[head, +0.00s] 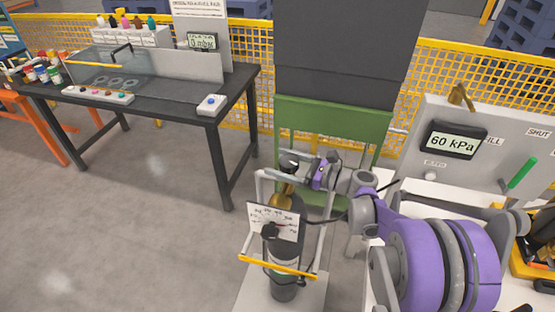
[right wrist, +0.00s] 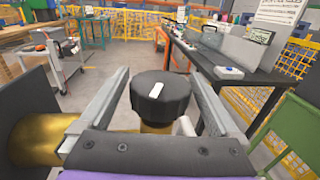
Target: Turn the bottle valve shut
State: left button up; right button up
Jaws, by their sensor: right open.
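The bottle valve has a round black knob (head: 289,160) on a brass body (head: 284,190), at the top of a dark gas bottle (head: 285,290) in an upright frame. In the right wrist view the knob (right wrist: 160,98) is close up, with a white mark on its top. My right gripper (head: 302,169) is at the knob, coming from the right. In the right wrist view its two fingers (right wrist: 160,76) are spread, one on each side of the knob, with gaps showing. My left gripper is not in view.
A grey panel (head: 465,165) at the right reads 60 kPa and has a green handle (head: 522,172). A dark workbench (head: 160,93) stands at the left; the floor before it is clear.

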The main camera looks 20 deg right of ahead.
jog(key=shift+w+a, duration=0.45)
jog(key=c, duration=1.4)
